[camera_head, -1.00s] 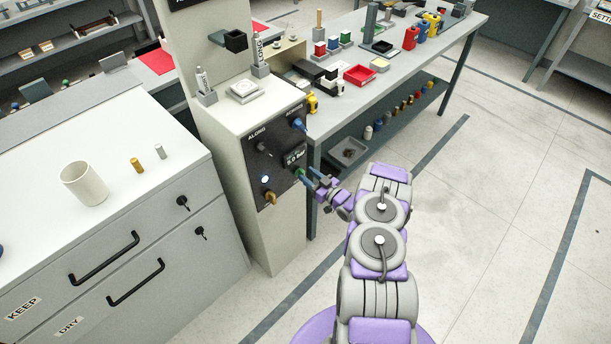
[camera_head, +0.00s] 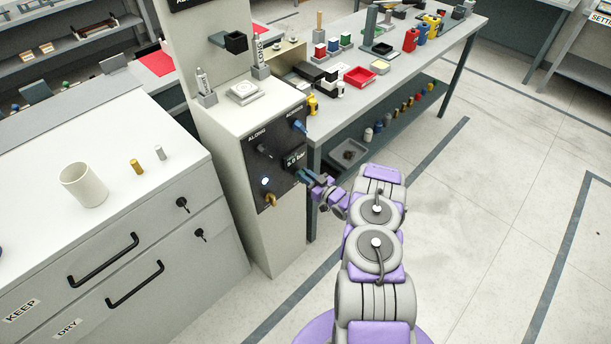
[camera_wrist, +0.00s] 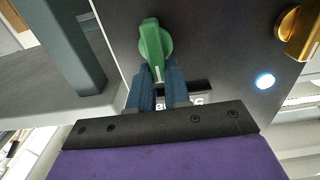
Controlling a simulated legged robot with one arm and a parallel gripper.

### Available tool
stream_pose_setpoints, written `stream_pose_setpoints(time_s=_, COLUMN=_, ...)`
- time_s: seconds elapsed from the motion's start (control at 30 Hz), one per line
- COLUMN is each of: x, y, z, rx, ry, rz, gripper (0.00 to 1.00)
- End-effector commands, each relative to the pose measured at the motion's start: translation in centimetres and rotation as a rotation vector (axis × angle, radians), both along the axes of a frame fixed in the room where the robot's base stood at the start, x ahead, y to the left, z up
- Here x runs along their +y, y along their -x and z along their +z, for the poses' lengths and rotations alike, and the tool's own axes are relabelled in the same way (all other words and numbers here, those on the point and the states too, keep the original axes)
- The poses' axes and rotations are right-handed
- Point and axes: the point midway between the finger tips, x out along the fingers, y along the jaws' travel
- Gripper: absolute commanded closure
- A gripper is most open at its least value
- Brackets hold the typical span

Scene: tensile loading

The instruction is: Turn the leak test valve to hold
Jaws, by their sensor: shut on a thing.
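A green valve knob (camera_wrist: 153,40) with a white pointer line is on the dark control panel (camera_head: 262,172). In the wrist view its narrow handle lies between the two blue fingers of my gripper (camera_wrist: 157,80), which is shut on it. The pointer line runs down toward my gripper in that view. In the head view my gripper (camera_head: 306,177) meets the panel's lower right and mostly hides the knob. A label below the knob is partly covered by the fingers and unreadable. The panel display (camera_head: 293,160) shows a small bar reading.
A brass knob (camera_wrist: 299,30) and a lit white indicator (camera_wrist: 265,81) sit close by. A blue knob (camera_head: 299,126) is higher on the panel. A grey workbench (camera_head: 420,60) stands right of the cabinet, near my arm. The floor at right is clear.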

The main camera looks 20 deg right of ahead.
Motion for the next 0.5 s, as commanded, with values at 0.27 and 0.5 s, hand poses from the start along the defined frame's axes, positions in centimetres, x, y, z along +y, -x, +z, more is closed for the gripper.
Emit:
stream_pose_setpoints(time_s=0.27, x=-0.13, y=0.00, z=-0.01, rx=0.002, ry=-0.005, rz=-0.002, gripper=1.00)
stream_pose_setpoints(time_s=0.5, x=-0.44, y=-0.02, z=-0.03, rx=0.026, ry=-0.067, rz=-0.004, gripper=1.00)
